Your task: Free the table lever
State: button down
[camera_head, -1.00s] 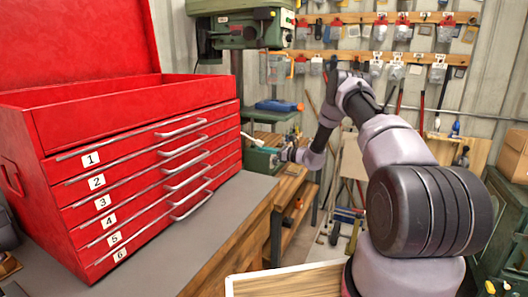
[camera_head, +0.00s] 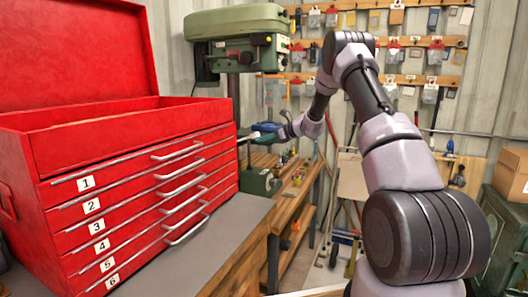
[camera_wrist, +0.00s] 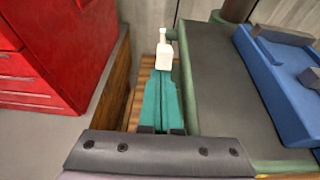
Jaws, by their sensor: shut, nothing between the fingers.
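The green drill press (camera_head: 240,35) stands behind the red tool chest, with a dark column under its head. Its table (camera_wrist: 225,90) shows in the wrist view as a dark grey plate with a green rim. I cannot pick out the table lever for certain in either view. My gripper (camera_head: 266,138) is beside the press table, partly blended with the green and blue parts there. In the wrist view its teal fingers (camera_wrist: 161,80) lie together, shut and empty, left of the table's rim. A white bottle (camera_wrist: 162,52) shows beyond the fingertips.
A blue vise (camera_wrist: 285,80) lies on the press table, to the right of my fingers. The red tool chest (camera_head: 130,185) with numbered drawers stands on the grey-topped bench (camera_head: 205,255) at left. A wooden bench (camera_head: 297,190) and a tool wall are behind.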

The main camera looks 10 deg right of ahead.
jog(key=shift+w+a+r, duration=0.15)
jog(key=shift+w+r, duration=0.05)
jog(key=shift+r, duration=0.7)
jog(key=shift+w+a+r, duration=0.1)
jog(key=shift+w+r, duration=0.1)
jog(key=shift+r, duration=0.7)
jog(key=shift+h, duration=0.3)
jog(key=shift+a+f, duration=0.1)
notch_tip(320, 180, down, 4)
jog(key=s+d, duration=0.1)
jog(key=d, duration=0.1)
jog(key=s+d+r, duration=0.4)
jog(key=d+r, duration=0.1)
jog(key=r, duration=0.2)
jog(key=shift+s+d, duration=0.15)
jog(key=shift+d, duration=0.25)
